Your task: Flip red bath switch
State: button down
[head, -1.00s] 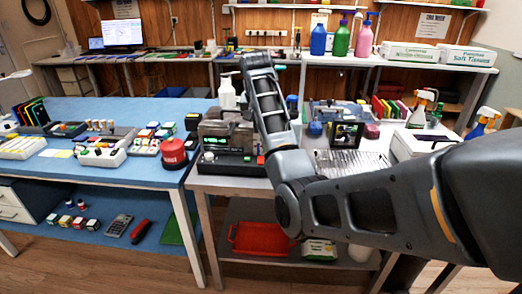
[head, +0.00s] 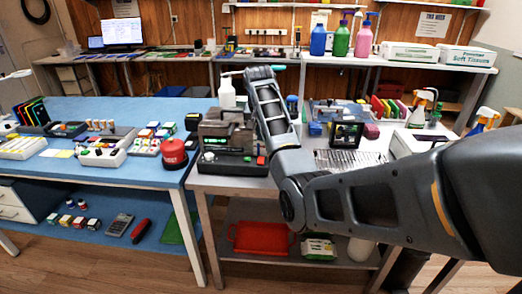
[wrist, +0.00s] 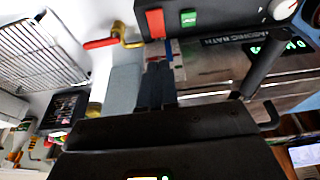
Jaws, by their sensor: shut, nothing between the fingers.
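The ultrasonic bath (head: 222,167) stands on the grey bench in the head view, with a dark front panel. Its red switch (head: 261,160) and green switch (head: 247,159) sit at the panel's right end, just left of my arm. In the wrist view, the red switch (wrist: 155,23) is at the top, beside the green switch (wrist: 188,18). My gripper (wrist: 158,66) is shut and empty, its fingertips below the red switch in the picture and apparently apart from it.
A wire rack (wrist: 35,50) and a red-handled valve or tap (wrist: 101,43) lie left in the wrist view. A black-framed display (head: 346,135) stands right of my arm. A white pump bottle (head: 227,97) stands behind the bath.

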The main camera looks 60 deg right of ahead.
aim_at(261, 159)
jog(key=x, duration=0.5)
jog(key=a+x, duration=0.1)
jog(key=x, duration=0.1)
jog(key=shift+s+f+p, duration=0.15)
jog(key=shift+f+p, duration=0.25)
jog(key=shift+f, duration=0.1)
jog(key=shift+d+f, duration=0.1)
jog(key=shift+a+p, duration=0.2)
jog(key=shift+p, duration=0.1)
jog(key=shift+s+a+r+p, duration=0.25)
jog(key=shift+a+p, duration=0.3)
jog(key=shift+p, duration=0.2)
notch_tip(261, 159, up, 4)
jog(key=shift+w+p, duration=0.15)
jog(key=shift+p, duration=0.7)
jog(key=s+a+b+v, duration=0.1)
jog(key=v, duration=0.9)
jog(key=shift+a+f, duration=0.3)
jog(key=shift+a, duration=0.05)
jog(key=shift+f, duration=0.15)
